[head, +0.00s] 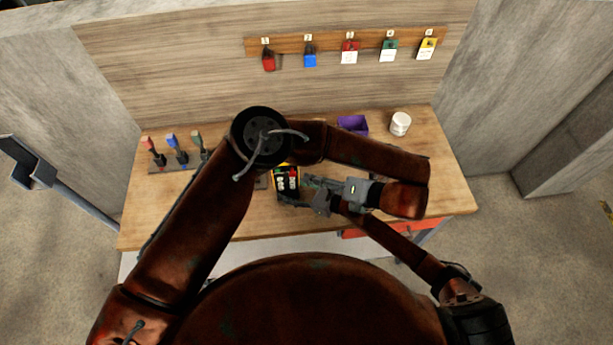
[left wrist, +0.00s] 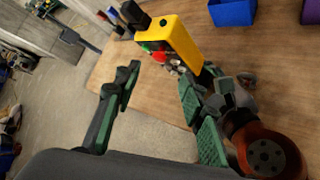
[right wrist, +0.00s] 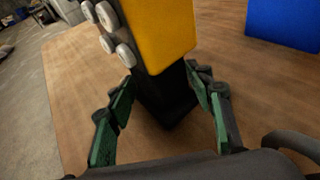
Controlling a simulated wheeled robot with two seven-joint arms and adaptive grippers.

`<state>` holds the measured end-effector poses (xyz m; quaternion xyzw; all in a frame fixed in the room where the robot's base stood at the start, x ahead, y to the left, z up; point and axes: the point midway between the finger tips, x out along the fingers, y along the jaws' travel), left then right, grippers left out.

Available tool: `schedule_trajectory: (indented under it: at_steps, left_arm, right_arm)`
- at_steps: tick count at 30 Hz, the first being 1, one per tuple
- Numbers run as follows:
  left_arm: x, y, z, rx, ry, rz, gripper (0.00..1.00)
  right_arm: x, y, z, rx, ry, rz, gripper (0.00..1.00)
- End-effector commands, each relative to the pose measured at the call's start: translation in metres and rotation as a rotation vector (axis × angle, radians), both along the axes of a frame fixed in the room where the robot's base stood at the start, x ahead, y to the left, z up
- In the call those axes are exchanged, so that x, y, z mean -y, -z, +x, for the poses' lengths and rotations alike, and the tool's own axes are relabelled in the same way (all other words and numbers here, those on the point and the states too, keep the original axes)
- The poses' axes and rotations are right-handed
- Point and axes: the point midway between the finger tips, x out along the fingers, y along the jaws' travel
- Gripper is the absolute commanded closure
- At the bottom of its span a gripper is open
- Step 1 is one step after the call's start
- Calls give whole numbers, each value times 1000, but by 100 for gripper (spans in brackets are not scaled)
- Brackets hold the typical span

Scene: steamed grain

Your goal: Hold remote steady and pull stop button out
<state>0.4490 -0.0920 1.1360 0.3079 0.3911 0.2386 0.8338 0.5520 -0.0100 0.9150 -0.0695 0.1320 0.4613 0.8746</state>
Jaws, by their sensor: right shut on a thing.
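The remote (head: 286,170) is yellow with a black lower part. My right gripper (head: 293,201) is shut on its black lower part, and the right wrist view shows this part (right wrist: 163,98) between the fingers (right wrist: 160,100). White buttons line one side of the yellow body (right wrist: 160,35). In the left wrist view, a red button (left wrist: 158,57), apparently the stop button, sits on the remote (left wrist: 172,40) near a green one. My left gripper (left wrist: 159,73) is open and empty, its fingertips just short of the red button.
A purple box (head: 352,124) and a white jar (head: 400,124) stand at the back of the wooden table (head: 445,190). Several coloured handles (head: 177,152) stand at the left. Padlocks and tags hang on a wall rail (head: 330,44). My arms cross closely over the table.

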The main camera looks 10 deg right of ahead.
Motion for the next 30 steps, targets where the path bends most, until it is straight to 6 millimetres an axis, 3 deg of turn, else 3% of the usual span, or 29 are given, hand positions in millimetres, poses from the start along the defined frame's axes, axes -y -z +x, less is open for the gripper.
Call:
schedule_trajectory:
  at_steps: [7,18,19,27,30]
  left_arm:
    - [22,-17,-19,3,2,0,62]
    - [25,-20,-23,0,1,-1,62]
    - [25,-20,-23,0,1,-1,62]
    - [25,-20,-23,0,0,0,62]
    - [25,-20,-22,1,1,0,62]
  right_arm:
    - [0,1,0,-1,0,-1,66]
    - [0,1,0,-1,0,-2,66]
    - [0,1,0,-1,0,-2,50]
    - [0,1,0,-1,0,-1,32]
    - [0,0,0,-1,0,-1,32]
